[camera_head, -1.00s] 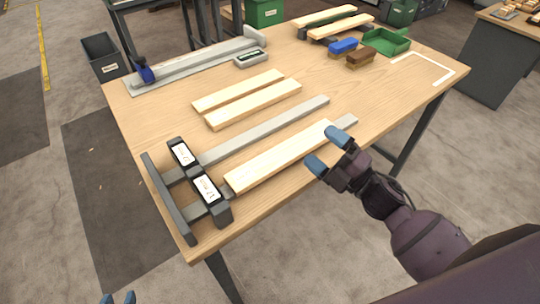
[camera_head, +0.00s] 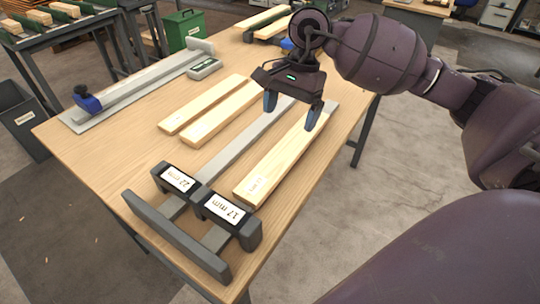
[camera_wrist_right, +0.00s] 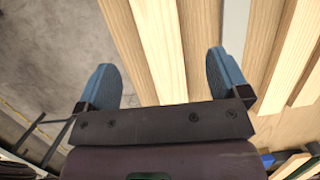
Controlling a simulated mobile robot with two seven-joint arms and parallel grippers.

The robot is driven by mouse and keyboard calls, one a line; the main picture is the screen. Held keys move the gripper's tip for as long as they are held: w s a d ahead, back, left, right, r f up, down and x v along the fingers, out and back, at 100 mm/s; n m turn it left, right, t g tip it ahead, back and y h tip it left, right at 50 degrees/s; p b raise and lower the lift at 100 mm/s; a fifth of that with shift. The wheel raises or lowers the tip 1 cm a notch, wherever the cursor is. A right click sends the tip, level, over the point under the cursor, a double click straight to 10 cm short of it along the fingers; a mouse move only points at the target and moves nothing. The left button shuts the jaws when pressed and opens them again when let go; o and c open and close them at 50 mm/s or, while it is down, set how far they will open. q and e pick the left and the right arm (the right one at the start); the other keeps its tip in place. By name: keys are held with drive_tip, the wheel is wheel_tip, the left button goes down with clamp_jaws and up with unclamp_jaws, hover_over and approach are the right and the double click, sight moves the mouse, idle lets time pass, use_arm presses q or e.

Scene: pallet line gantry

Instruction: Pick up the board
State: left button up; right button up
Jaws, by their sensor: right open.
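A pale wooden board (camera_head: 272,170) lies along the right-hand rail of a grey gauge with "22 mm" and "17 mm" blocks, near the table's right edge. Two similar boards, one (camera_head: 200,104) on the left and one (camera_head: 222,115) beside it, lie on the table. My right gripper (camera_head: 292,110) is open and empty over the far part of the board on the rail, pointing down. In the right wrist view, that board (camera_wrist_right: 160,45) runs between the two blue fingers, with gaps on both sides. My left gripper is not in view.
The dark gauge blocks (camera_head: 208,205) and end bar (camera_head: 176,238) stand at the near end. More boards lie at the back. The table's near left is clear.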

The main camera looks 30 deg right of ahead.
drive_tip(key=d+h, duration=0.1)
hover_over(289, 147)
drive_tip(key=f, duration=0.2)
drive_tip(key=d+f, duration=0.1)
drive_tip(key=shift+w+f+b, duration=0.25)
drive_tip(key=shift+w+b, duration=0.05)
drive_tip(key=shift+b, duration=0.05)
drive_tip(key=shift+s+a+f+b, duration=0.1)
drive_tip(key=shift+a+f, duration=0.05)
drive_tip(key=shift+f, duration=0.9)
drive_tip(key=shift+s+a+f+b, duration=0.1)
drive_tip(key=shift+a+f, duration=0.1)
drive_tip(key=shift+f, duration=0.8)
drive_tip(key=shift+s+a+f+b, duration=0.1)
drive_tip(key=shift+a+f, duration=0.05)
drive_tip(key=shift+f, duration=0.9)
drive_tip(key=c, duration=1.1)
drive_tip(key=shift+r, duration=0.15)
